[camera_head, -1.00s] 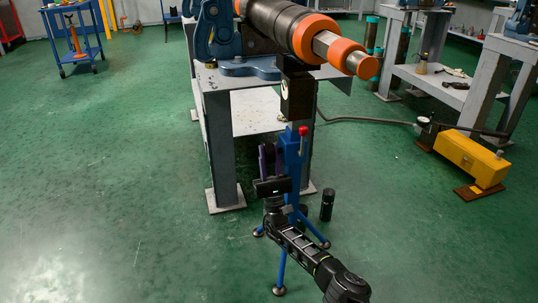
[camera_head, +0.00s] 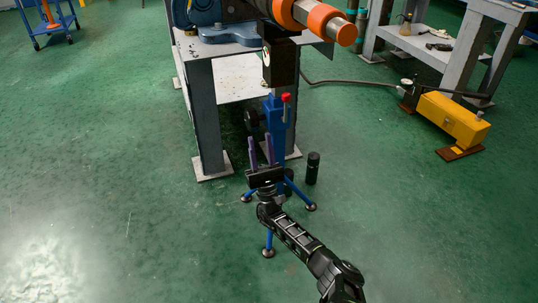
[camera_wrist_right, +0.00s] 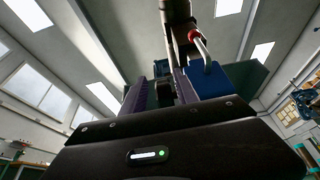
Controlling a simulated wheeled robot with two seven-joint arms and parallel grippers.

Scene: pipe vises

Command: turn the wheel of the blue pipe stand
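The blue pipe stand (camera_head: 275,120) stands upright on three splayed legs, under the end of the large pipe (camera_head: 279,11). A red-tipped lever (camera_head: 287,98) is on its upper part. Its dark wheel (camera_head: 252,121) shows on the left side of the post, partly lost in shadow. My right gripper (camera_head: 260,151) points up, its two purple fingers apart, just below the wheel and in front of the post. In the right wrist view the fingers (camera_wrist_right: 160,88) are also apart, with a dark part of the stand visible between them; contact cannot be told. My left gripper is out of view.
A grey workbench (camera_head: 207,115) with a blue vise stands behind the stand. A small black cylinder (camera_head: 312,168) stands on the floor right of the stand. A yellow pump unit (camera_head: 453,118) with a hose lies further right.

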